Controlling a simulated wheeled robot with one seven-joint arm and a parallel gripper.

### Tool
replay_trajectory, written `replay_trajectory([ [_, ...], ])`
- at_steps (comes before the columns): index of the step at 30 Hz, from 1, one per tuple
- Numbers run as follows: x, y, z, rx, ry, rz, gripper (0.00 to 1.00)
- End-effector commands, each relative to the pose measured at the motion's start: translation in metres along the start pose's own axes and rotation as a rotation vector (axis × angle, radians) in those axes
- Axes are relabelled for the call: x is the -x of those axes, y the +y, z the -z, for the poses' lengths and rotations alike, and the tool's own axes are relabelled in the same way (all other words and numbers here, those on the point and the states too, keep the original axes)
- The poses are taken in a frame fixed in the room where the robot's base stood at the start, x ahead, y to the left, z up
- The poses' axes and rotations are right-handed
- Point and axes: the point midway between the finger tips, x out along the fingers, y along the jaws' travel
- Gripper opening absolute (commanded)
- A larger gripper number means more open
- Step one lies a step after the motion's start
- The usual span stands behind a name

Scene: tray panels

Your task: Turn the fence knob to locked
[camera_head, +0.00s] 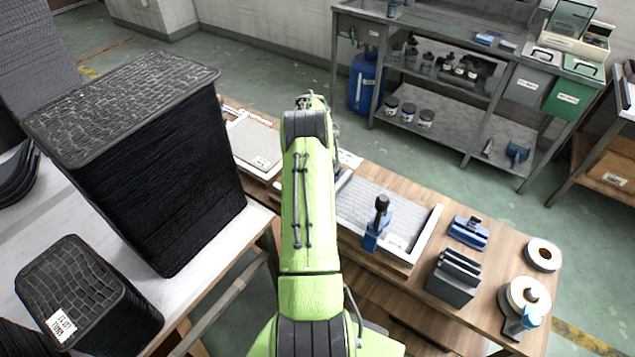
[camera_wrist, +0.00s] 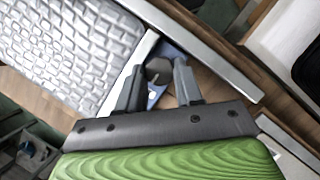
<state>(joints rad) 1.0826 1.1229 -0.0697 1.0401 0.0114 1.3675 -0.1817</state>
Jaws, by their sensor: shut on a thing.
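In the wrist view, a dark round knob (camera_wrist: 158,70) sits on a blue mount (camera_wrist: 171,50) at the corner of a pale fence frame (camera_wrist: 205,65). My gripper (camera_wrist: 158,88) has one finger on each side of the knob and is shut on it. The knob's pointer or any lock marking cannot be made out. In the head view my green arm reaches over the wooden bench and hides the gripper and this knob.
A grey textured panel (camera_wrist: 70,45) lies beside the knob. On the bench (camera_head: 405,318) are a blue clamp with a black handle (camera_head: 377,225), a dark slotted block (camera_head: 453,278) and tape rolls (camera_head: 542,255). Tall black panel stacks (camera_head: 180,170) stand at left.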

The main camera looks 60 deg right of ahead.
Motion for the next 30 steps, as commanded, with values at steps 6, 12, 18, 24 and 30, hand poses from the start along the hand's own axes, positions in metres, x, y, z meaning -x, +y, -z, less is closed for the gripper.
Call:
replay_trajectory([
  [6,0.000,0.000,0.000,-0.006,0.001,0.002,0.05],
  [12,0.000,0.000,0.000,-0.006,0.001,0.001,0.37],
  [18,0.000,0.000,0.000,-0.005,0.001,0.001,0.46],
  [24,0.005,0.000,0.001,-0.004,0.003,0.001,0.46],
  [30,0.050,0.001,0.001,-0.004,0.006,0.000,0.46],
])
